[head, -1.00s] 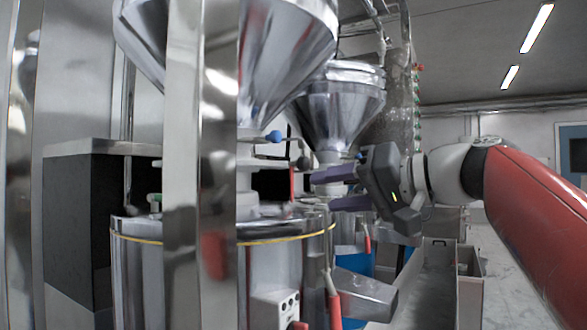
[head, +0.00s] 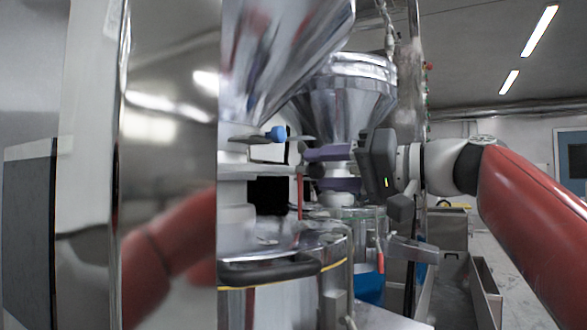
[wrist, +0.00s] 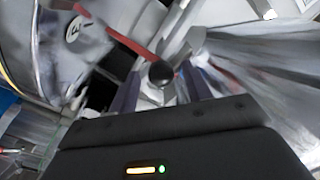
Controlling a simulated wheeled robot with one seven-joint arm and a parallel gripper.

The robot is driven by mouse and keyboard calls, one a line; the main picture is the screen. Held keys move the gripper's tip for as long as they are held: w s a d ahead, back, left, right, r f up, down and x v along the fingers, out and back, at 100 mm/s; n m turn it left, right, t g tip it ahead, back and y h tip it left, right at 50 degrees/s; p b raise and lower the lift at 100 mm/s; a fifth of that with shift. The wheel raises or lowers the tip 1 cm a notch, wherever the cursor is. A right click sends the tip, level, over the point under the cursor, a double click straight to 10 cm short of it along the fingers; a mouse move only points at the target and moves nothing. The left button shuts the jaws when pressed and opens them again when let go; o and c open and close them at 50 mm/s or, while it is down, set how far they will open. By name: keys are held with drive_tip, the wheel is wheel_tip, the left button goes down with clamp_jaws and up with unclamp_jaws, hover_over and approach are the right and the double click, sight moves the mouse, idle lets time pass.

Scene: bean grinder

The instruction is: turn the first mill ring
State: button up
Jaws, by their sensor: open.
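The near mill has a large steel hopper (head: 285,60) above a pale neck, where a flat grey ring (head: 258,169) sits. A lever with a blue knob (head: 276,134) sticks out above this ring. My gripper (head: 312,169) is open just right of the neck, its two purple fingers pointing left. In the wrist view, a dark round knob (wrist: 160,74) shows between or just beyond the spread fingers, with a red bar (wrist: 115,33) running up-left from it. I cannot tell whether the fingers touch the knob.
A tall shiny steel panel (head: 170,180) fills the left and reflects my red arm. A second hopper (head: 345,95) stands behind the near one. The mill's drum lid has a black handle (head: 268,270). Metal troughs (head: 447,235) stand at the right, with open floor beyond.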

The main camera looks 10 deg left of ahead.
sight(297, 171)
drive_tip(key=p+x, duration=0.1)
drive_tip(key=x, duration=0.5)
drive_tip(key=shift+p, duration=0.35)
drive_tip(key=shift+d, duration=0.1)
clamp_jaws()
